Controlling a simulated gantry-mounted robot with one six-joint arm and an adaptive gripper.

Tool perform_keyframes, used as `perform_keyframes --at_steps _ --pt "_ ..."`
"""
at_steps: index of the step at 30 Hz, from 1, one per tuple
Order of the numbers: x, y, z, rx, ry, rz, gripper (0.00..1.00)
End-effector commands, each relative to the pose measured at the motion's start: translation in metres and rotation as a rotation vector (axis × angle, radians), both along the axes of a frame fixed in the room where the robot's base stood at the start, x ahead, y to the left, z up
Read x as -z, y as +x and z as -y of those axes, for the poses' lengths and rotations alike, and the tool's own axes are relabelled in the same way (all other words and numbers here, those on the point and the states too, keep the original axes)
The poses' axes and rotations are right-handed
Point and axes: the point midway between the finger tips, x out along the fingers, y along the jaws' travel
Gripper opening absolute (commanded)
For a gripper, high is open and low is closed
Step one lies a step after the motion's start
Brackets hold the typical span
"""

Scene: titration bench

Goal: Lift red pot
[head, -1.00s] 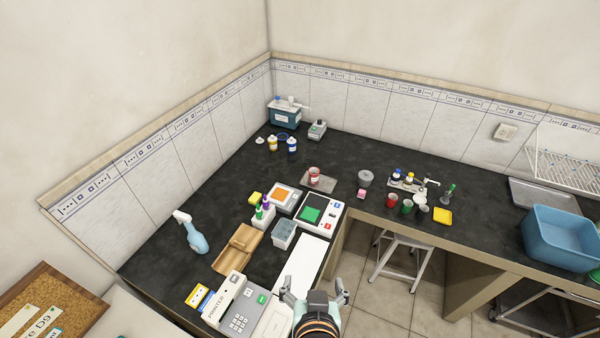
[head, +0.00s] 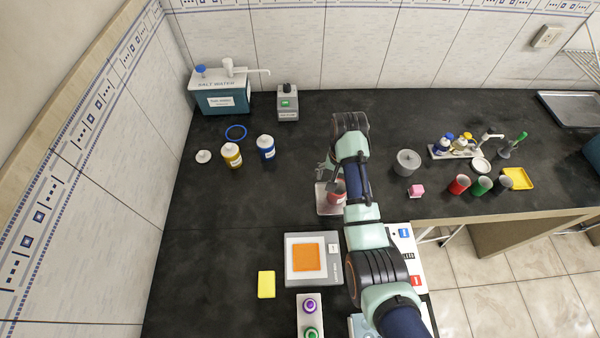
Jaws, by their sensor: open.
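The red pot (head: 336,197) stands on a pale square plate (head: 325,209) in the middle of the bench, partly hidden behind my arm. A separate red cup (head: 459,184) stands further right in a row with a green and a dark cup. My gripper (head: 322,171) is just above and behind the red pot in the picture, at its upper left, with its fingers spread apart and nothing seen between them. I cannot tell whether a finger touches the pot.
A scale with an orange pad (head: 306,257) sits in front of the plate. A grey lidded pot (head: 407,162) and a pink block (head: 416,191) stand to the right. Yellow (head: 232,156) and blue (head: 266,148) bottles stand at left. The bench's left middle is clear.

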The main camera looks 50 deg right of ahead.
Motion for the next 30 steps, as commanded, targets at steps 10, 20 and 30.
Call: perform_keyframes --at_steps 10,20,30 --pt "0.025 0.001 0.000 -0.002 -0.001 0.000 0.91" --pt "0.072 -0.001 0.000 -0.003 0.001 0.000 0.91" --pt "0.077 -0.001 0.000 -0.003 -0.002 0.002 0.84"
